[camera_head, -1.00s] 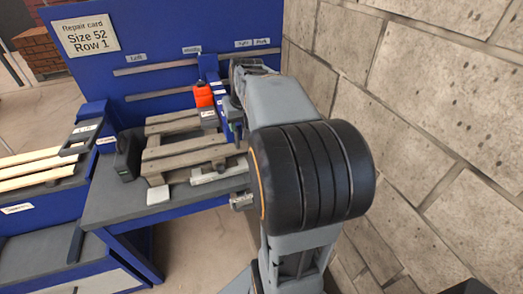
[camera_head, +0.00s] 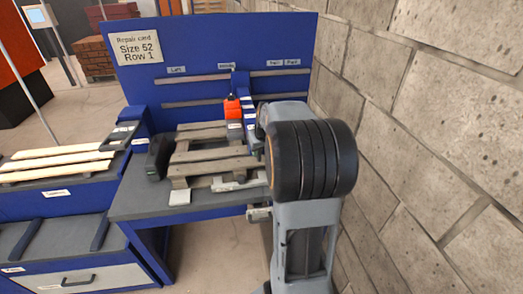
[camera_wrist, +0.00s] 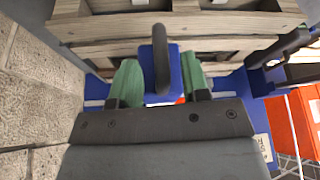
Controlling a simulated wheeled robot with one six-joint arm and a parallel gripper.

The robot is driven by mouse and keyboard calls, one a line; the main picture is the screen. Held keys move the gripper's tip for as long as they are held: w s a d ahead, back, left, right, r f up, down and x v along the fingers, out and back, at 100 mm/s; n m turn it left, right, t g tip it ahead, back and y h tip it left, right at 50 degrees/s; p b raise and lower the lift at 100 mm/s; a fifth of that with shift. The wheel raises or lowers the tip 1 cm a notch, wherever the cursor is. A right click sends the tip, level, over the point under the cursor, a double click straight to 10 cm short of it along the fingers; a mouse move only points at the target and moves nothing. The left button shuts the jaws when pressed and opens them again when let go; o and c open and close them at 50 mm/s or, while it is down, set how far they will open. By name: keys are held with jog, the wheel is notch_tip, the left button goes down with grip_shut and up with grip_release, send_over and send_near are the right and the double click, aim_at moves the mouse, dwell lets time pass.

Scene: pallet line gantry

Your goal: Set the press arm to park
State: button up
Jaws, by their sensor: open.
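The blue press arm (camera_head: 240,88) with a red-orange block (camera_head: 232,109) stands at the back panel above the pallet (camera_head: 207,158), near the second label from the left. The park label (camera_head: 292,62) is at the far right of the rail (camera_head: 215,77). In the wrist view, a dark upright handle (camera_wrist: 161,62) stands on a blue part between the green fingertips of my gripper (camera_wrist: 160,88). My gripper is open, one finger on each side of the handle; I cannot tell whether they touch it. In the head view my arm hides most of my gripper.
A stone wall (camera_head: 410,130) runs close along the right. A repair card (camera_head: 137,48) reads Size 52, Row 1. Pale boards (camera_head: 60,163) lie at the left.

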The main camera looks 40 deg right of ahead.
jog(key=shift+x, duration=1.15)
grip_shut()
